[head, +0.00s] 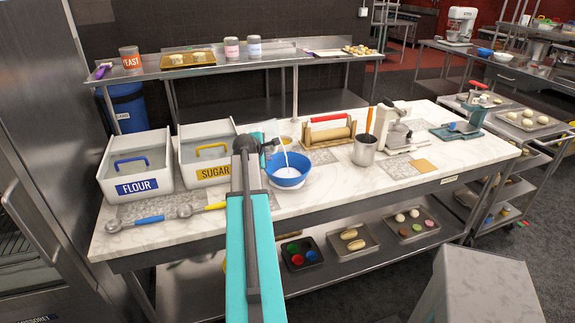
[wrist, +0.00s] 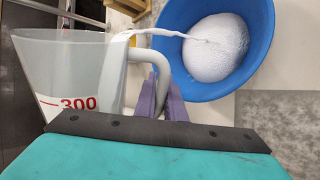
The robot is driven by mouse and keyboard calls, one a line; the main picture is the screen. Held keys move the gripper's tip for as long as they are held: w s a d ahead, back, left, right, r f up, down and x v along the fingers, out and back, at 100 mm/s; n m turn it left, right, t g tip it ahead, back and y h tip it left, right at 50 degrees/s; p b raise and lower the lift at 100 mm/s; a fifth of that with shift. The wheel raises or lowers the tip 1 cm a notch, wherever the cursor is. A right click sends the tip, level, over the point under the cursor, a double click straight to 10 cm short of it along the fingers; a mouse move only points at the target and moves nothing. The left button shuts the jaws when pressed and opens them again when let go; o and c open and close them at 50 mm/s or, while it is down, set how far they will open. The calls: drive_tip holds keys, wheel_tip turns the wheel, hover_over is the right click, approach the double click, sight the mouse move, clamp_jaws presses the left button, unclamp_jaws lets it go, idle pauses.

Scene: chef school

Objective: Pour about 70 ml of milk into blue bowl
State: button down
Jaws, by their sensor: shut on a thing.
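My gripper (wrist: 166,106) is shut on the handle of a clear measuring jug (wrist: 60,62) with a red 300 mark. The jug is tilted. In the wrist view a white stream of milk (wrist: 150,31) runs from the jug into the blue bowl (wrist: 183,80). The jug is mostly hidden behind my arm there. How much milk is in the jug is unclear.
Flour (head: 136,165) and sugar (head: 207,155) bins stand left of the bowl. Measuring spoons (head: 149,220) lie at the front left. The counter front is fairly clear.

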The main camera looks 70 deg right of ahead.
drive_tip(key=shift+w, duration=0.1)
idle(0.7)
drive_tip(key=shift+w+r, duration=0.15)
drive_tip(key=shift+w, duration=0.2)
drive_tip(key=shift+f+n+g+b, duration=0.2)
drive_tip(key=shift+n+g+b, duration=0.2)
drive_tip(key=shift+g+b, duration=0.15)
drive_tip(key=shift+s+d+f+n+g+h+b, duration=0.15)
drive_tip(key=shift+s+f+g+h+b, duration=0.1)
drive_tip(key=shift+f, duration=0.15)
drive_tip(key=shift+s+a+f+n+g+h+b, duration=0.1)
drive_tip(key=shift+s+f+n+g+h+b, duration=0.05)
drive_tip(key=shift+s+f+g+h+b, duration=0.15)
drive_tip(key=shift+r, duration=0.1)
drive_tip(key=shift+s, duration=0.1)
drive_tip(key=shift+s+d+f+n+g, duration=0.15)
drive_tip(key=shift+s+f+n+g, duration=0.15)
drive_tip(key=shift+s+n+g, duration=0.1)
drive_tip(key=shift+s+r+h, duration=0.2)
drive_tip(key=shift+h, duration=0.05)
